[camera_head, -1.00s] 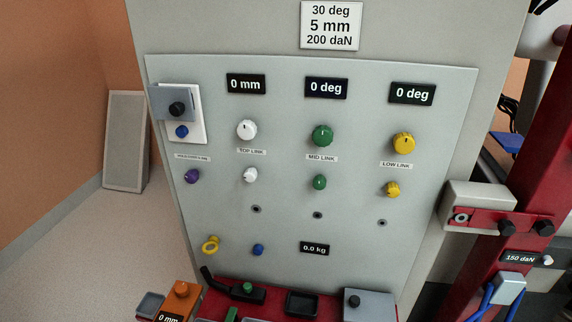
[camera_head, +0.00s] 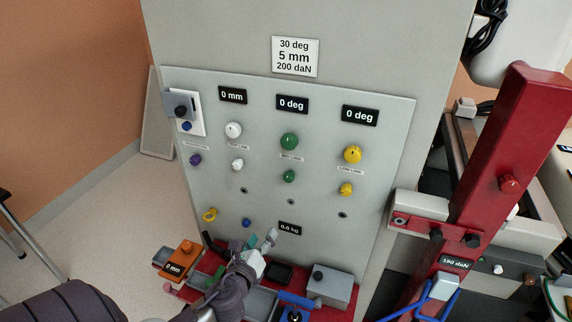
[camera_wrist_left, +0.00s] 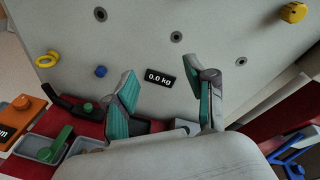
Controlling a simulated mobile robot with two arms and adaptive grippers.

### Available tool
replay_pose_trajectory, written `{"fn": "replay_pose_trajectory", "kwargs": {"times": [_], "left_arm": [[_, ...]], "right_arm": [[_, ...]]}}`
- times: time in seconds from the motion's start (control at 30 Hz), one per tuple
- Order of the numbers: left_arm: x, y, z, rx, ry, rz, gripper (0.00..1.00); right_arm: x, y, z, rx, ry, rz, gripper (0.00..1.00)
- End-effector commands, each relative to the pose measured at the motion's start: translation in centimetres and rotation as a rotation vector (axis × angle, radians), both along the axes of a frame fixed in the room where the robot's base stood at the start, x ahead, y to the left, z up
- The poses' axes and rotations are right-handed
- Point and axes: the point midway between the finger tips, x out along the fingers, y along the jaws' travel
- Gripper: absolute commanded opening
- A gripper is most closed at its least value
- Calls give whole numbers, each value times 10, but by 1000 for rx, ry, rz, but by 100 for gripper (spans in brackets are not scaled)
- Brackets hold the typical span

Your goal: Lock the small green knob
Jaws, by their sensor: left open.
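The small green knob (camera_head: 289,176) sits on the grey panel (camera_head: 320,220), below the larger green knob (camera_head: 289,141) marked MID LINK. It is out of the left wrist view. My left gripper (camera_head: 262,240) is low in front of the panel, near the 0.0 kg display (camera_head: 289,228), below the small green knob and apart from it. In the left wrist view its two teal-padded fingers (camera_wrist_left: 168,98) are spread with nothing between them. My right gripper is not in view.
White knobs (camera_head: 237,164) and yellow knobs (camera_head: 346,189) flank the green ones. A red tray (camera_head: 343,318) with tools and boxes lies below the panel. A red post (camera_head: 510,150) stands at the right. The panel's middle is clear.

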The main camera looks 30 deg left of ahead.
Motion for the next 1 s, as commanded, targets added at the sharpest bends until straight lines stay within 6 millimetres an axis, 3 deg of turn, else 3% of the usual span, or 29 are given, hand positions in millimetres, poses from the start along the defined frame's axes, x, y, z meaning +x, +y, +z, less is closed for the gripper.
{"fn": "replay_pose_trajectory", "kwargs": {"times": [0.03,0.1,0.23,0.37,0.8,1.0], "left_arm": [[4,-4,37,109,-37,-39,55],[8,-8,68,234,-72,-73,55],[12,-12,96,349,-107,-98,55],[24,-10,100,369,-112,-99,55],[111,11,99,362,-110,-98,55],[136,17,97,361,-109,-99,55]], "right_arm": [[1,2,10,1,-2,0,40],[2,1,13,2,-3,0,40],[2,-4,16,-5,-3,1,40],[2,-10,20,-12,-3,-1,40],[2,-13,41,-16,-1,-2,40],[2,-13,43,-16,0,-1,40]]}}
